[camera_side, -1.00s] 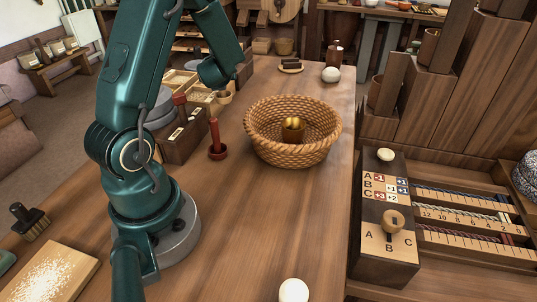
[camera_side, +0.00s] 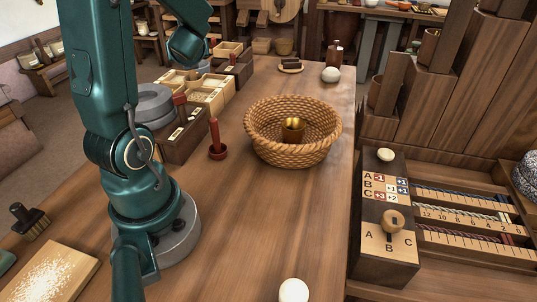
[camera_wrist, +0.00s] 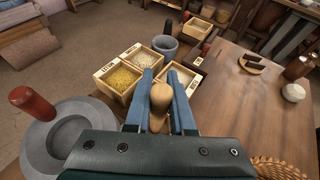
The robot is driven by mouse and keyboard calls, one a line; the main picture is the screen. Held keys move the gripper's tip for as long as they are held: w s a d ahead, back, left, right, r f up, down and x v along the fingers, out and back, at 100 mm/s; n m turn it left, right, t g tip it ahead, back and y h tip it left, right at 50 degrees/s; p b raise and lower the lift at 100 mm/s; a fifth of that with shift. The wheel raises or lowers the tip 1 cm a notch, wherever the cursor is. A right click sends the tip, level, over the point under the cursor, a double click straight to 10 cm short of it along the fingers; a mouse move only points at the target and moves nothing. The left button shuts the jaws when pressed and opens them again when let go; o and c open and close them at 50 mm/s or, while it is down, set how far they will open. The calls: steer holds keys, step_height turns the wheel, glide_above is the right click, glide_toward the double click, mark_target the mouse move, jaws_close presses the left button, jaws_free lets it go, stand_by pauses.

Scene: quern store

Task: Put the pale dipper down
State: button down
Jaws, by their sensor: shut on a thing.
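In the wrist view my gripper (camera_wrist: 161,88) is shut on the pale dipper (camera_wrist: 159,98), a light wooden piece between the two blue fingers. Part of the dipper is hidden by the fingers and the gripper body. It shows against the grain boxes, and I cannot tell its height above them. In the side view my arm's end is at the upper left, and the dipper cannot be made out there.
Open boxes of yellow grain (camera_wrist: 120,79) and white grain (camera_wrist: 144,61) stand beyond the fingers, near a grey cup (camera_wrist: 167,48). A round grey stone (camera_wrist: 70,135) is at left. A woven basket (camera_side: 262,140) holds a small golden-topped cup (camera_side: 292,132).

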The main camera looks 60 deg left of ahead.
steer(key=w+d+f+m+t+h, duration=0.1)
steer(key=w+d+m+t, duration=0.2)
steer(key=d, duration=0.9)
steer(key=w+d+f+m+t+h, duration=0.15)
steer(key=w+d, duration=0.35)
steer(key=d, duration=0.8)
steer(key=shift+t, duration=0.25)
steer(key=shift+w+d+f, duration=0.7)
steer(key=shift+d+f, duration=1)
steer(key=shift+d, duration=0.05)
steer(key=shift+w+d+f, duration=0.75)
steer(key=shift+d+f, duration=1)
steer(key=shift+d, duration=0.05)
steer(key=shift+w+d+f, duration=0.7)
steer(key=shift+d+f, duration=1)
steer(key=shift+d, duration=0.05)
steer(key=shift+f, duration=0.1)
steer(key=c, duration=0.8)
jaws_free()
steer(key=shift+o, duration=0.2)
